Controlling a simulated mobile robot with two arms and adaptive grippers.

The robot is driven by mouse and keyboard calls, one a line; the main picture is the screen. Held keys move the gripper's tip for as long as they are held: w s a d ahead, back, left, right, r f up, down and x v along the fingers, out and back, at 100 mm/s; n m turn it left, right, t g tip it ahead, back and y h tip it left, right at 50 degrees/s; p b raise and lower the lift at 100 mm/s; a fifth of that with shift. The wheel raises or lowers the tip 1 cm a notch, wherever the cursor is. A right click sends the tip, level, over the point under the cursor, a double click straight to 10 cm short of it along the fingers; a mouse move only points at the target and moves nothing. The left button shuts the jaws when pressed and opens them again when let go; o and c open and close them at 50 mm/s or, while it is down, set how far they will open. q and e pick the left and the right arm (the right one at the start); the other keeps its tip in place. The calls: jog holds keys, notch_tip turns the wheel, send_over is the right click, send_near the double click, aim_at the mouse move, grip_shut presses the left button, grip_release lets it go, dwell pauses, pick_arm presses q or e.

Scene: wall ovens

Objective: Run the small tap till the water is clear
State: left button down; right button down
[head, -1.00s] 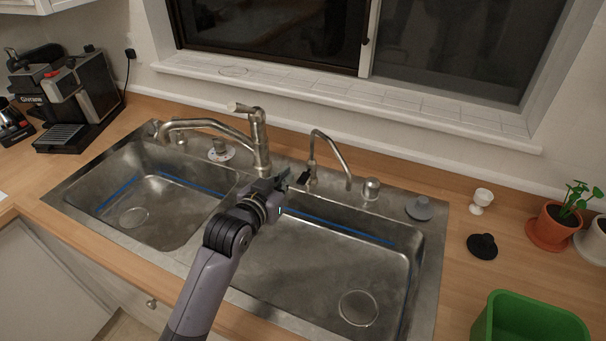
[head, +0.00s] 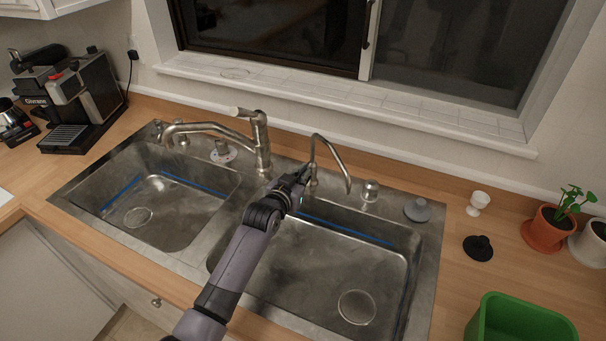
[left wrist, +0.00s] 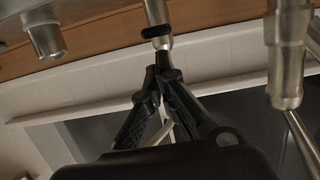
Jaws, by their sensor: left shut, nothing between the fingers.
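The small tap (head: 312,153) is a thin, curved metal spout behind the right basin, between the big tap and a short metal knob. No water shows from its spout. In the left wrist view its metal stem (left wrist: 155,12) carries a black lever (left wrist: 155,32). My left gripper (head: 303,174) is at the base of the small tap and hides part of it. In the left wrist view my left gripper (left wrist: 163,72) is shut and empty, its tips close to the stem and lever; I cannot tell whether they touch. My right gripper is not in view.
The big tap (head: 262,145) stands just left of my gripper. The double sink's right basin (head: 330,260) is empty. A grey stopper (head: 417,210), a black stopper (head: 479,248), a white cup (head: 479,202) and a green bin (head: 520,318) are to the right.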

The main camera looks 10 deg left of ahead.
pick_arm(q)
jog(key=shift+f, duration=0.4)
jog(key=f+b, duration=0.1)
jog(key=s+f+t+b, duration=0.1)
jog(key=b, duration=0.1)
jog(key=shift+a+f+b, duration=0.1)
jog(key=shift+f+b, duration=0.15)
jog(key=shift+b, duration=0.05)
dwell(7.0)
